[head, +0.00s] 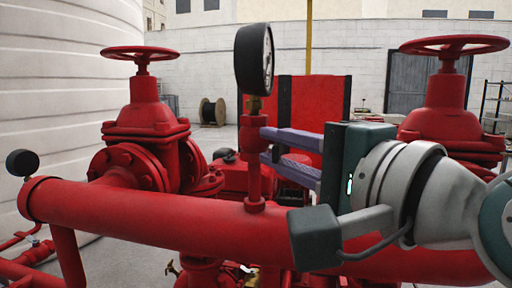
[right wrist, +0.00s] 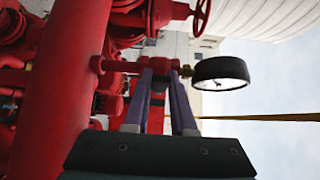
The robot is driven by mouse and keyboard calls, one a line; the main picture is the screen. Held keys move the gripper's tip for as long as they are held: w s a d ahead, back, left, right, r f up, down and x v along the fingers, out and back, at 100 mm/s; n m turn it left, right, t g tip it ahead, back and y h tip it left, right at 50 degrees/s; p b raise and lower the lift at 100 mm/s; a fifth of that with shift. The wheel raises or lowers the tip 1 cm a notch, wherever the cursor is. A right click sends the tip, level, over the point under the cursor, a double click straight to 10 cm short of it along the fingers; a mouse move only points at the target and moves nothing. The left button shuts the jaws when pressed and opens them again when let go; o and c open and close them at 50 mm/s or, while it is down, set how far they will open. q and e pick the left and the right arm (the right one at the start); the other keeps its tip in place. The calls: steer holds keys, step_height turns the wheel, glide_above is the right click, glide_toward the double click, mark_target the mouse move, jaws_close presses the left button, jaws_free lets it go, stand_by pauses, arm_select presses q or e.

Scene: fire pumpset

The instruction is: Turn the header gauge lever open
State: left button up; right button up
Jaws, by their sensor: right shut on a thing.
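The header gauge (head: 254,60) is a black round dial on a short red riser (head: 254,165) standing on the thick red header pipe (head: 180,220). It also shows in the right wrist view (right wrist: 221,72). My right gripper (head: 268,146) reaches in from the right, its two purple-grey fingers at the upper riser just below the gauge. In the right wrist view the fingertips (right wrist: 160,74) close in at the riser's valve. The gauge lever is hidden between the fingers, so its angle cannot be told. My left gripper is not in view.
Red gate valves with handwheels stand to the left (head: 140,110) and right (head: 447,100) of the riser. A red cabinet (head: 312,100) with black edges is behind. A small black gauge (head: 22,162) sits at the header's left end.

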jaws_close()
stand_by(0.9)
